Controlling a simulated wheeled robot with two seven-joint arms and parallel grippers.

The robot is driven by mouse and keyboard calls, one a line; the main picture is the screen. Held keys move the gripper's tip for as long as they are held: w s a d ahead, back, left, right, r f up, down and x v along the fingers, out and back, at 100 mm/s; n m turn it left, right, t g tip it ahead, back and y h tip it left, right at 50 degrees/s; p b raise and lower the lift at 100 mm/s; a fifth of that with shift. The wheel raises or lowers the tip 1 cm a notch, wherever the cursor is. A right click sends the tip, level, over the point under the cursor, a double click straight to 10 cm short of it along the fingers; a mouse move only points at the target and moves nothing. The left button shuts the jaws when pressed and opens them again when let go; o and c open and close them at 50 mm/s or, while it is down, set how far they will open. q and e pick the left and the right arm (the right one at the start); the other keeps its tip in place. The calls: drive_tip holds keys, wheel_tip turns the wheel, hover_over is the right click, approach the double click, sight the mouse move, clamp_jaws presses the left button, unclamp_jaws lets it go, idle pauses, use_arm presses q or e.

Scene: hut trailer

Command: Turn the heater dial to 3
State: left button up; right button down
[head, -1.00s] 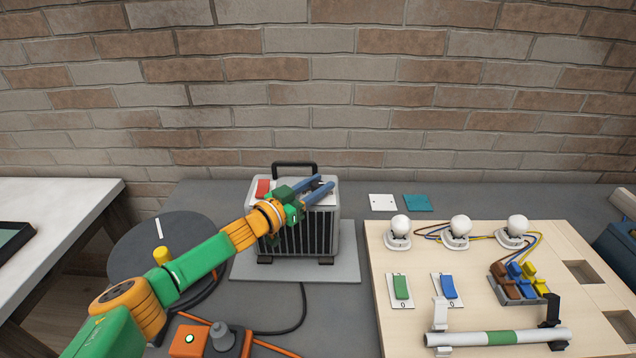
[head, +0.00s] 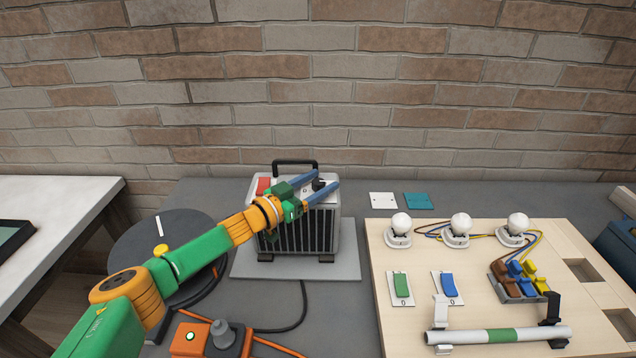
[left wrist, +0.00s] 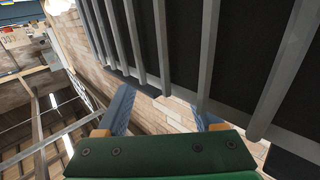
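The heater (head: 325,228) is a pale box with a dark grille and a black top handle, standing on a grey plate. Its black dial (head: 319,185) is on the top face, beside small marks too fine to read surely. My left gripper (head: 328,179) reaches over the heater top from the left. Its two blue fingers are apart, and the dial shows between them; I cannot tell whether they touch it. The left wrist view shows the spread fingers (left wrist: 163,112) under the heater grille (left wrist: 180,50), with no dial visible. My right gripper is not in view.
A red switch (head: 263,186) is on the heater's top left. A wooden board (head: 385,262) with bulbs, switches and a tube stands at the right. An orange box (head: 188,340) and cables lie in front. A brick wall (head: 400,110) is behind.

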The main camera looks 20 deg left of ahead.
sight(313, 186)
use_arm(q)
drive_tip(key=b+v, duration=0.1)
drive_tip(key=v, duration=0.5)
drive_tip(key=shift+s+a+f, duration=0.1)
drive_tip(key=shift+s+a, duration=0.15)
drive_tip(key=shift+s, duration=0.3)
drive_tip(key=shift+w, duration=0.1)
